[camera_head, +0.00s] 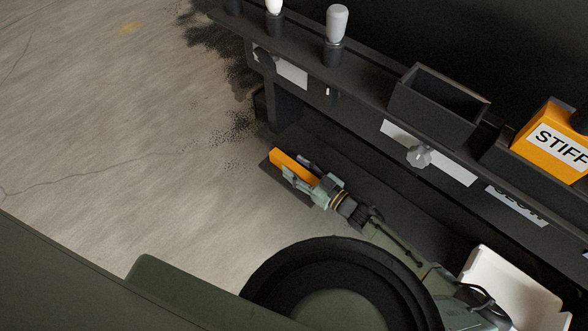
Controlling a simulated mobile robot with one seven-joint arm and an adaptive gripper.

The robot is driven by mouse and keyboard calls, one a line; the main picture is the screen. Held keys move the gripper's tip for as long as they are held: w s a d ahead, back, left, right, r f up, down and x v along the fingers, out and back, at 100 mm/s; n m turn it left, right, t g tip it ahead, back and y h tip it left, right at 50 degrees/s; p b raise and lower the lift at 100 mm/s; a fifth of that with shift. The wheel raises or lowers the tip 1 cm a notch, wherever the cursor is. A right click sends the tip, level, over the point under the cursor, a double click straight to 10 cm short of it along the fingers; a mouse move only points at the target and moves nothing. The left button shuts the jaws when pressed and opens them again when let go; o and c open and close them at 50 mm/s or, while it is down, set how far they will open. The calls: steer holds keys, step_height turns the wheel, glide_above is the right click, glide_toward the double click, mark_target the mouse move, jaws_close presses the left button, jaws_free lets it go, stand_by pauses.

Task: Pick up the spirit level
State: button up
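An orange bar (288,163), which looks like the spirit level, lies over a small dark ledge or block at the left end of the low dark surface. My gripper (303,171) is at this bar, reaching from the lower right. One finger shows on each side of the bar. The bar's right end is hidden by the gripper. I cannot tell whether the fingers press on the bar or stand apart from it, nor whether it is lifted.
A dark bench (362,94) with white labels runs behind the arm. It carries white-topped knobs (337,24), an open dark box (436,112) and an orange box marked "STIFF" (545,137). A white bin (507,291) stands lower right. Bare floor (110,120) is free at left.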

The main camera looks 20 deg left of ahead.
jaws_close()
stand_by(0.3)
steer(key=shift+r, duration=0.15)
